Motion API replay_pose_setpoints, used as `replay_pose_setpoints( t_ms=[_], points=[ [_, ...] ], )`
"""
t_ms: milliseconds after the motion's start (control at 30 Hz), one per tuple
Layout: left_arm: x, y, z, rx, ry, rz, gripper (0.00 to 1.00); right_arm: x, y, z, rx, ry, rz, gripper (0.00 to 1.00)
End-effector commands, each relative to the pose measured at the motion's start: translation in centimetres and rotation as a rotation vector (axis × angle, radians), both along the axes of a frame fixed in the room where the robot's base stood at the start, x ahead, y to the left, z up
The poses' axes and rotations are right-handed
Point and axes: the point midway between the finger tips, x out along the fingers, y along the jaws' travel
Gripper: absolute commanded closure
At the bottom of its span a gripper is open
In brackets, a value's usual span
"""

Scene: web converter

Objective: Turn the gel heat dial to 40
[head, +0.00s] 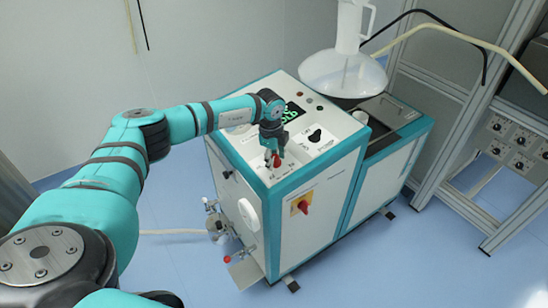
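The machine's top panel (300,152) is white with a teal frame. A black dial (314,135) with a pale scale around it sits on this panel; its label and setting are too small to read, so I cannot tell if it is the gel heat dial. My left gripper (273,152) points down over the panel, left of this dial and apart from it. A small red part (276,160) shows right at its fingertips. Whether the fingers are open or touch anything is hidden by the gripper's own body. My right gripper is not in view.
A dark display with green digits (291,112) is just behind my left gripper. A red-and-yellow switch (300,206) is on the machine's side. A large translucent funnel-shaped vessel (343,72) stands at the back right. A grey rack with several knobs (510,142) is at the right.

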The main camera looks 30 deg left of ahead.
Motion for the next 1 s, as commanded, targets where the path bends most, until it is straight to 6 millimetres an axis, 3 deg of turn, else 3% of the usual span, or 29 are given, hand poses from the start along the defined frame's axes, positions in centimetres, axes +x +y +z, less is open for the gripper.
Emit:
replay_pose_setpoints(
  t_ms=[33, 300, 667, 1000],
  points=[
    [0.0, 0.0, 0.0, 0.0, 0.0, 0.0, 0.65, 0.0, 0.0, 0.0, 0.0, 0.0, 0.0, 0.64],
    [0.0, 0.0, 0.0, 0.0, 0.0, 0.0, 0.97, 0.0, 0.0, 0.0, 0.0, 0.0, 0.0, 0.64],
    [0.0, 0.0, 0.0, 0.011, -0.005, -0.071, 0.97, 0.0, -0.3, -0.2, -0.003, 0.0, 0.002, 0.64],
    [0.0, 0.0, -0.1, 0.049, -0.022, -0.333, 0.97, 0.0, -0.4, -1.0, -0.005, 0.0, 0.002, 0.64]
  ],
)
